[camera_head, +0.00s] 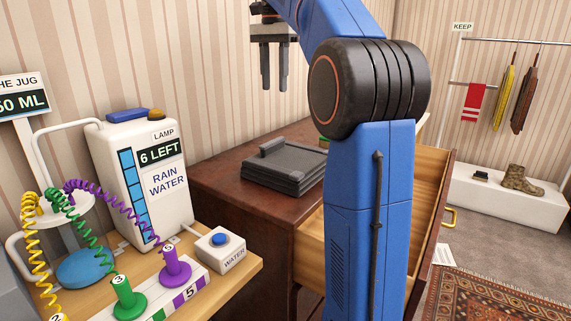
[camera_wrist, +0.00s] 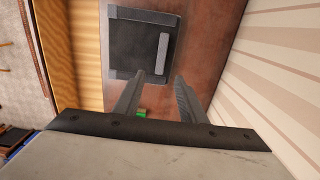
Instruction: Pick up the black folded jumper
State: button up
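The black folded jumper (camera_head: 283,170) lies flat in a squarish stack on top of the brown wooden dresser (camera_head: 233,202). A raised dark roll or bar lies along one of its edges. In the wrist view the jumper (camera_wrist: 135,50) is beyond my fingertips, with a lighter grey strip on its right side. My gripper (camera_head: 269,88) hangs pointing down above and slightly left of the jumper in the head view. It also shows in the wrist view (camera_wrist: 166,80), its two fingers apart with nothing between them. My arm hides part of the dresser's right side.
A small green item (camera_wrist: 141,113) lies on the dresser near the jumper. An open drawer (camera_head: 425,190) juts out on the right. A rain water tank (camera_head: 150,180) and a water button box (camera_head: 221,249) stand on the left table. The striped wall is close behind.

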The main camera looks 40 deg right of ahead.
send_over(273, 142)
jog(key=f, duration=1.1)
jog(key=shift+d+f, duration=0.4)
jog(key=shift+a+f, duration=0.2)
jog(key=shift+f, duration=1.15)
jog(key=shift+a+f, duration=0.2)
jog(key=shift+f, duration=1.15)
jog(key=shift+c, duration=0.4)
grip_shut()
